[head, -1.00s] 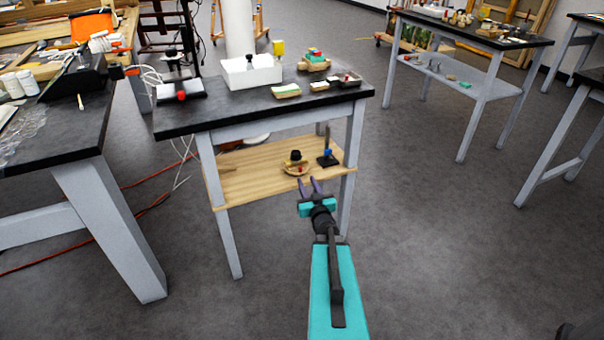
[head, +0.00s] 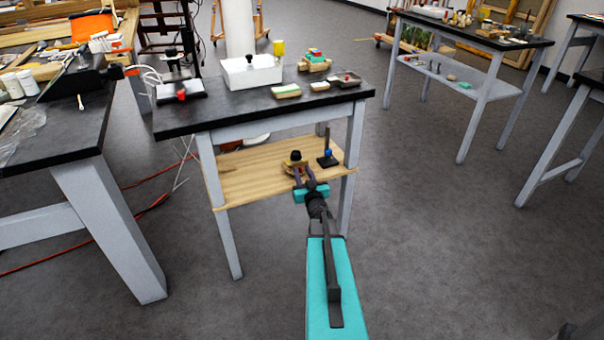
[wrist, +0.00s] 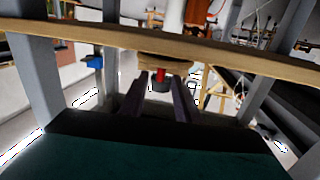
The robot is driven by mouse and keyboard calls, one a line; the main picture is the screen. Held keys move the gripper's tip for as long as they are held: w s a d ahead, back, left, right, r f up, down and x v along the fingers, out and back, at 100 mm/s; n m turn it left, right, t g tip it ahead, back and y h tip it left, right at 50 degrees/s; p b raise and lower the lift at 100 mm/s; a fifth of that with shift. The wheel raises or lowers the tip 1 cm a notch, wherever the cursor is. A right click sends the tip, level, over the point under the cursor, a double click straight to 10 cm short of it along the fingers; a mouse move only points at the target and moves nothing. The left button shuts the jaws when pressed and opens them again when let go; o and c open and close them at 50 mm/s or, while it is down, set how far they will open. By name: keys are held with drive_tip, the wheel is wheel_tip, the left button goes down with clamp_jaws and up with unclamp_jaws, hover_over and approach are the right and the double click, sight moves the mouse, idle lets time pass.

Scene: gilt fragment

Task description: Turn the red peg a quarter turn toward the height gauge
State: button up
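The red peg (wrist: 160,76) is short and upright with a dark end. It belongs to a round wooden piece with a black knob (head: 295,156) on the lower shelf; in the head view my gripper partly hides this piece. My gripper (head: 303,172) is at the shelf's front edge. In the wrist view its two dark fingers (wrist: 159,82) stand apart, one on each side of the peg, with gaps visible. The height gauge (head: 327,156), a dark post with a blue slider, stands to the right on the shelf. Its blue part also shows at left in the wrist view (wrist: 93,62).
The wooden shelf (head: 240,180) is mostly bare at left. A grey table leg (head: 350,165) stands close to the right of the gauge. The black tabletop (head: 225,113) above holds a white box (head: 250,72) and small items.

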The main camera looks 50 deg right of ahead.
clamp_jaws()
drive_tip(key=shift+d+r+n+y+p, duration=0.2)
drive_tip(key=shift+n+y+p, duration=0.15)
drive_tip(key=shift+p, duration=0.7)
